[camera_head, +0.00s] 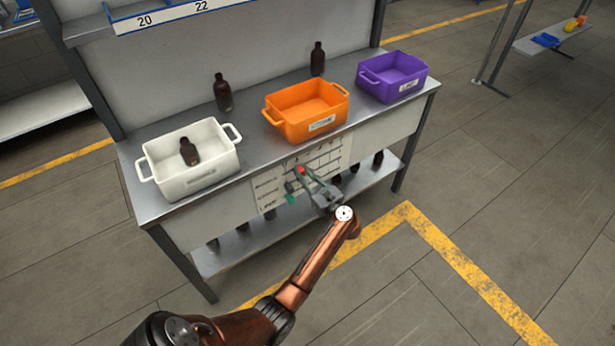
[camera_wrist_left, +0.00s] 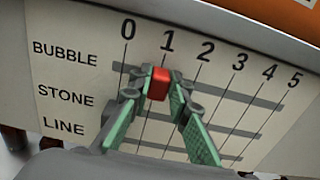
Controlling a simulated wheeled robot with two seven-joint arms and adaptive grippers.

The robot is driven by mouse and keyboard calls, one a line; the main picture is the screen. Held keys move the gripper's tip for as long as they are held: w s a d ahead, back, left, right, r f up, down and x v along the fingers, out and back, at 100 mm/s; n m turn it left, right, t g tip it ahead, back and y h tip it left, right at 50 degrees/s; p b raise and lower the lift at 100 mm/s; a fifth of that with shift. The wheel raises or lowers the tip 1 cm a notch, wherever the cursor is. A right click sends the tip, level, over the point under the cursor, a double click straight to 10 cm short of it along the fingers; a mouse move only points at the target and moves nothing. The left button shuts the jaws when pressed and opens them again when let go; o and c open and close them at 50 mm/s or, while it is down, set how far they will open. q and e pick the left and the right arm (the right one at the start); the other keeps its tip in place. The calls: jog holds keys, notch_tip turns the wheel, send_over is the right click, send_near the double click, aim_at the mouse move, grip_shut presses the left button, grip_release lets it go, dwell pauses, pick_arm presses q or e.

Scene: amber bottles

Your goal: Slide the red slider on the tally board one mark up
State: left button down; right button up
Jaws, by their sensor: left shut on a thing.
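The tally board (camera_head: 330,160) is on the front of the bench, with rows BUBBLE, STONE and LINE and marks 0 to 5, readable in the left wrist view (camera_wrist_left: 75,75). The red slider (camera_wrist_left: 159,84) is on the top BUBBLE row, at about the mark 1 line. It also shows in the head view (camera_head: 300,170). My left gripper (camera_wrist_left: 160,92) is shut on the red slider, with a green-padded finger on each side. The fingers hide parts of the STONE and LINE rows near the low marks. My right gripper is in neither view.
On the bench top stand a white bin (camera_head: 214,170) with an amber bottle (camera_head: 189,151) in it, an orange bin (camera_head: 334,114) and a purple bin (camera_head: 412,86). Two more bottles (camera_head: 222,92) (camera_head: 317,59) stand behind. Several bottles are on the lower shelf (camera_head: 245,250).

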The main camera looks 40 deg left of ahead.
pick_arm(q)
jog(key=c, duration=1.8)
grip_release()
jog(key=shift+d, duration=0.1)
jog(key=v, duration=1.2)
